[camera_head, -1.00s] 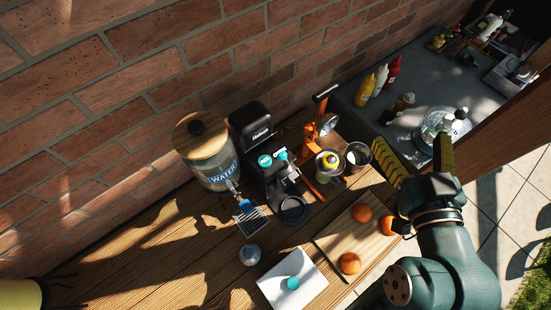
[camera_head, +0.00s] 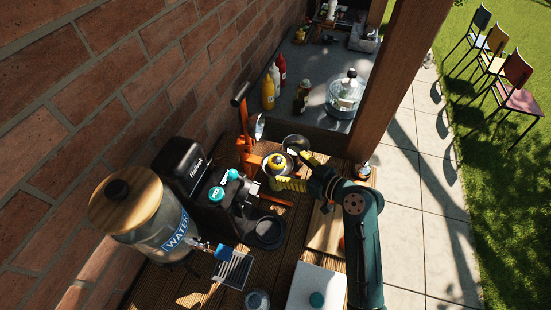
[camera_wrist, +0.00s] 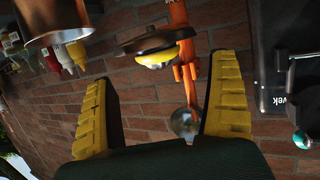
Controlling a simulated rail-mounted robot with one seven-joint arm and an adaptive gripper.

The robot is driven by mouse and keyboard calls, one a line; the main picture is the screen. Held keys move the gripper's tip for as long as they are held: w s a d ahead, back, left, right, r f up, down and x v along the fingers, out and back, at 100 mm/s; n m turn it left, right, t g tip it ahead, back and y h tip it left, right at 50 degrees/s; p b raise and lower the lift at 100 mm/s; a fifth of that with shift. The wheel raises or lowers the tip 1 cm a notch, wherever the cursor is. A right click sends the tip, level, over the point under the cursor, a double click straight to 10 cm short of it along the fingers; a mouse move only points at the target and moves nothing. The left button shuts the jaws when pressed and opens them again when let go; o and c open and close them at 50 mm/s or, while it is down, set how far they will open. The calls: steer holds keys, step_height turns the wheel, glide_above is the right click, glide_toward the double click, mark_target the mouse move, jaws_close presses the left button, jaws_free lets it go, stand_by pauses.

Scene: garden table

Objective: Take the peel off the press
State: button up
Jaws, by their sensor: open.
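The orange citrus press (camera_head: 248,158) stands on the wooden table against the brick wall. A yellow-orange rounded piece, likely the peel, (camera_head: 277,161) sits on top of its cup. In the wrist view the peel (camera_wrist: 157,60) shows on a dark round holder, with the press's orange frame (camera_wrist: 184,42) behind. My gripper (camera_head: 297,171) is close to the right side of the cup, its yellow fingers spread. In the wrist view my gripper (camera_wrist: 162,105) is open and empty, with the peel ahead between the finger lines. I cannot tell whether a finger touches the cup.
A metal pot (camera_head: 296,144) stands just behind the press cup, close to my gripper. A black coffee machine (camera_head: 205,190) and a water dispenser (camera_head: 140,220) stand to the left. A cutting board (camera_head: 325,230) lies under my arm.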

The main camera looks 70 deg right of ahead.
mark_target(283, 162)
steer(key=x, duration=0.5)
steer(key=shift+w+d+r+p, duration=0.1)
steer(key=shift+d+r+p, duration=0.05)
steer(key=shift+r+p, duration=0.25)
steer(key=shift+w+f, duration=0.3)
steer(key=shift+w, duration=0.05)
steer(key=shift+d, duration=0.1)
steer(key=shift+c, duration=0.5)
steer(key=c, duration=1.2)
